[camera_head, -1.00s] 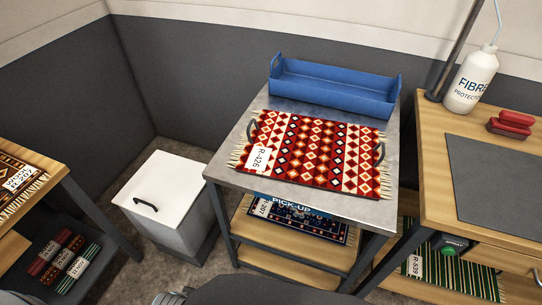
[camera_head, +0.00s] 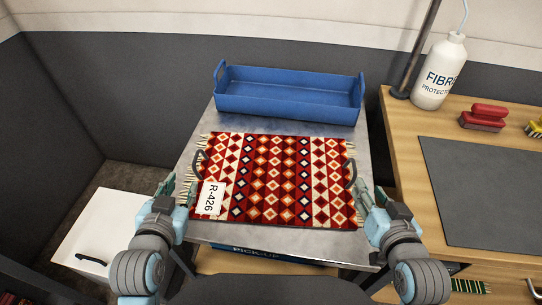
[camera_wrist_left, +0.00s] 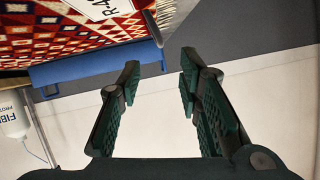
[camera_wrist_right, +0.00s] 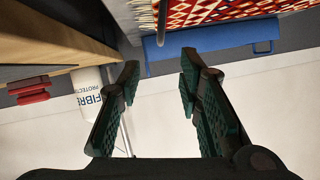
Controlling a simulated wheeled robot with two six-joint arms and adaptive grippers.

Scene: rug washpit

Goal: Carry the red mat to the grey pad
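The red patterned mat (camera_head: 272,185) lies flat on the metal table (camera_head: 285,237), with a dark handle at each side and a white R-426 tag (camera_head: 211,198) at its left. The mat also shows in the left wrist view (camera_wrist_left: 60,35) and the right wrist view (camera_wrist_right: 200,10). My left gripper (camera_head: 172,184) is open and empty, just left of the left handle (camera_head: 199,163). My right gripper (camera_head: 363,190) is open and empty, near the right handle (camera_head: 350,173). The grey pad (camera_head: 490,186) lies bare on the wooden bench at the right.
A blue tray (camera_head: 288,100) stands behind the mat on the same table. On the wooden bench (camera_head: 405,118), a white bottle (camera_head: 440,75), a pole and red brushes (camera_head: 484,117) stand behind the pad. A white-lidded bin (camera_head: 95,235) stands at the lower left.

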